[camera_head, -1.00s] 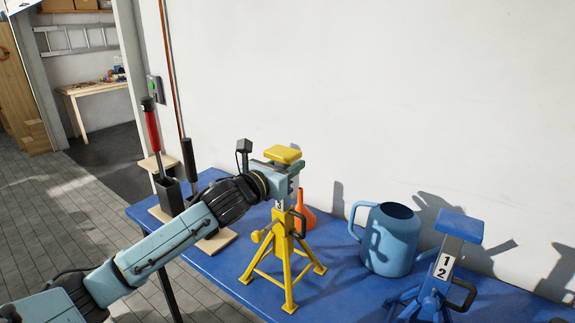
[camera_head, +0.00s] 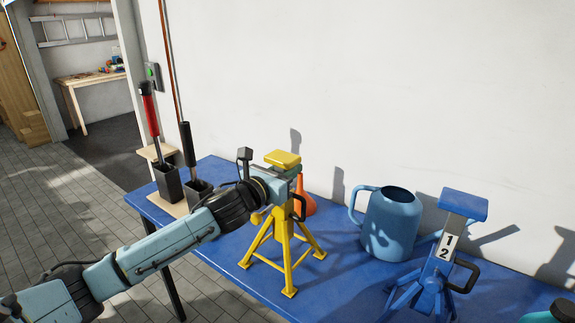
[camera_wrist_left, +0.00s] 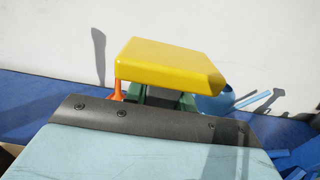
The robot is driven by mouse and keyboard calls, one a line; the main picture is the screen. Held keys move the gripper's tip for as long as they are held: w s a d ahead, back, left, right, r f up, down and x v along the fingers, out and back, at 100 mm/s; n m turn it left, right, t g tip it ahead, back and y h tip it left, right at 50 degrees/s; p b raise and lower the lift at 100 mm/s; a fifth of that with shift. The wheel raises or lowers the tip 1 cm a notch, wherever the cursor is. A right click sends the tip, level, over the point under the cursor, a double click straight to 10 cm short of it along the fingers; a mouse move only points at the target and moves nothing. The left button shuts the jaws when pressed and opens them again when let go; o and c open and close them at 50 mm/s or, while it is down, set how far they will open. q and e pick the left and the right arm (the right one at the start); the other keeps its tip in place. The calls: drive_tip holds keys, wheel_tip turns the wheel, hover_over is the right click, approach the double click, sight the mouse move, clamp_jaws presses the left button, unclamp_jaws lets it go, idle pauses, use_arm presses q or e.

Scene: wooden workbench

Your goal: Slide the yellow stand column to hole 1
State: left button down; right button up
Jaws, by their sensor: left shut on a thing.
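The yellow stand (camera_head: 284,252) stands upright on the bench, its legs spread. Its column carries a yellow top pad (camera_head: 283,159), which also shows large in the left wrist view (camera_wrist_left: 168,62). My left gripper (camera_head: 287,174) is shut on the column just under the pad, close above the stand's body. It covers the column, so the numbers and holes are hidden. A dark handle (camera_head: 300,207) shows at the right of the stand's neck. My right gripper is out of view.
The blue bench (camera_head: 335,285) is clear in front of the stand. An orange funnel (camera_head: 305,197) is close behind it. A blue can (camera_head: 391,225) and a blue stand (camera_head: 437,268) marked 1 and 2 are right. Upright handles (camera_head: 150,115) stand left. A turquoise thing (camera_head: 563,310) is cut off lower right.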

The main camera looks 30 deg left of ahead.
use_arm(q)
drive_tip(key=shift+f, duration=0.4)
drive_tip(key=c, duration=1.4)
unclamp_jaws()
drive_tip(key=shift+o, duration=1.2)
drive_tip(key=shift+r, duration=0.15)
drive_tip(key=shift+s, duration=0.1)
drive_tip(key=s, duration=0.7)
drive_tip(key=s+a+b, duration=0.1)
drive_tip(key=s, duration=0.3)
drive_tip(key=shift+s, duration=1.1)
